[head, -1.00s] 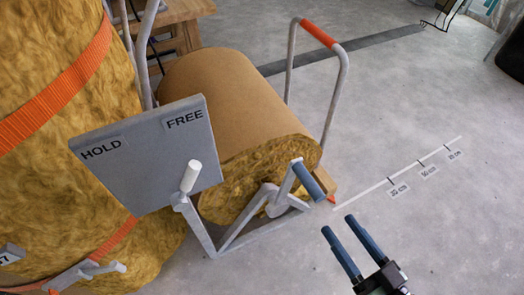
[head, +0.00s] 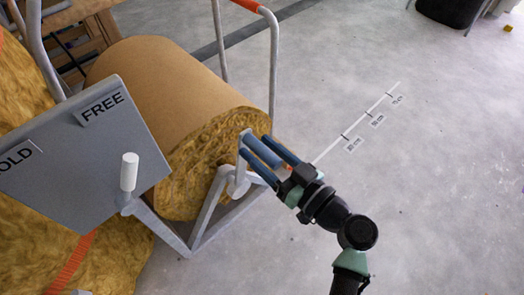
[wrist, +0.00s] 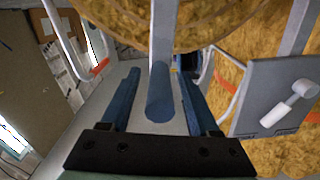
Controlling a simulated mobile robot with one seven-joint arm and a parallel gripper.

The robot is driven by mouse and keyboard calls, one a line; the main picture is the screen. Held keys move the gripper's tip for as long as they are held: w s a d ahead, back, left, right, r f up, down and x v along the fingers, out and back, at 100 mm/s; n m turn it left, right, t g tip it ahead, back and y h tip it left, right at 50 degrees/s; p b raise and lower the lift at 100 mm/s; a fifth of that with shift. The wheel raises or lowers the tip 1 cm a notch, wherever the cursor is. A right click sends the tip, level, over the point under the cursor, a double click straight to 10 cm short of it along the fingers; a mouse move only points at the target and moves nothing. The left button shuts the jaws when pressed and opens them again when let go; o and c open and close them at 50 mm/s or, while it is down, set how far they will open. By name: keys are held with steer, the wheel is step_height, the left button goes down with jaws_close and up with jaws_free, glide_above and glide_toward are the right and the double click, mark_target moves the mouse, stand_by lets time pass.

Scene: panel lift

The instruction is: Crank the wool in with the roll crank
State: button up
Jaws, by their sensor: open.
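The wool roll (head: 165,85) lies on its grey frame with brown paper on its outside and yellow wool at its end. The roll crank's blue handle (head: 262,150) sticks out from the roll's end on a grey arm. My gripper (head: 258,157) is open, with its two blue fingers on either side of the handle. In the wrist view the crank handle (wrist: 160,95) stands between the spread fingers, with a gap to each. Whether a finger touches it in depth I cannot tell.
A grey plate (head: 85,150) marked HOLD and FREE stands left of the crank, with a white-knobbed lever (head: 129,172) in front of it. A floor scale (head: 360,125) with distance marks lies to the right.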

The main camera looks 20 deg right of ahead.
steer(key=shift+c, duration=0.2)
steer(key=c, duration=0.9)
jaws_close()
steer(key=shift+f, duration=0.1)
stand_by(0.3)
